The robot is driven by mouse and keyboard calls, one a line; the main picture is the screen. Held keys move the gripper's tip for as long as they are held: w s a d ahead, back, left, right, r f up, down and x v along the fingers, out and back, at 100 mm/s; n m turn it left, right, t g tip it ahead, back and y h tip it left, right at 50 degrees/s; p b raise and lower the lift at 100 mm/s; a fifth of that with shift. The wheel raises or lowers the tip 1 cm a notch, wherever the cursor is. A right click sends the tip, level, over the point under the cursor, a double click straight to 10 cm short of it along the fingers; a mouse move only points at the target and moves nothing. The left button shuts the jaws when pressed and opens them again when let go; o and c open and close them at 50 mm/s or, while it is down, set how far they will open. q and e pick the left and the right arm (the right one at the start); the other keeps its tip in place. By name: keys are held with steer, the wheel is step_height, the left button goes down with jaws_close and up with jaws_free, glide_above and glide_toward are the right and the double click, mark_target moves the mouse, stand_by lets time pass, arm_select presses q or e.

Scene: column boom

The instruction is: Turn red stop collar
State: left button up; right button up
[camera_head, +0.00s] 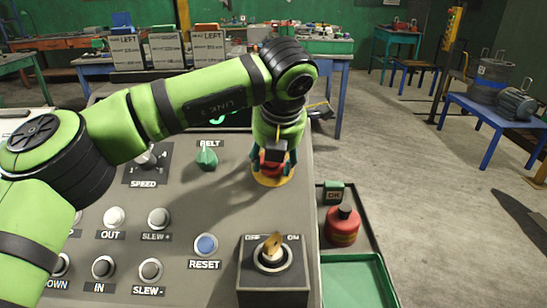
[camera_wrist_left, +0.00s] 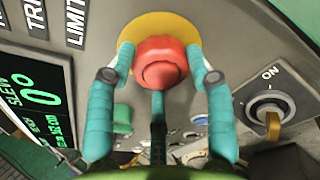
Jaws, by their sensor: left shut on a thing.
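The red stop collar (camera_wrist_left: 160,60) is a round red mushroom knob on a yellow disc (camera_wrist_left: 190,27) in the left wrist view. In the head view the yellow disc (camera_head: 271,181) shows on the right part of the grey console, with a little red above it; my arm and gripper hide most of the knob. My left gripper (camera_wrist_left: 160,50) reaches down onto it, its teal fingers on both sides of the red knob, shut on it. The left gripper (camera_head: 272,164) also shows in the head view. My right gripper is not in view.
The green BELT knob (camera_head: 207,157) stands left of the collar. The blue RESET button (camera_head: 205,244) and the OFF/ON switch (camera_head: 272,252) sit nearer on the console. A red canister (camera_head: 342,227) and a green tray (camera_head: 352,280) lie to the right.

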arm_select(q)
steer(key=shift+s+f+m, duration=0.2)
steer(key=shift+f+m, duration=0.1)
steer(key=shift+f, duration=0.15)
steer(key=o, duration=1.1)
steer(key=shift+a+r, duration=0.1)
steer(key=shift+r, duration=0.25)
steer(key=shift+r, duration=0.25)
steer(key=v, duration=1.1)
steer(key=shift+s+r, duration=0.1)
steer(key=shift+s, duration=0.1)
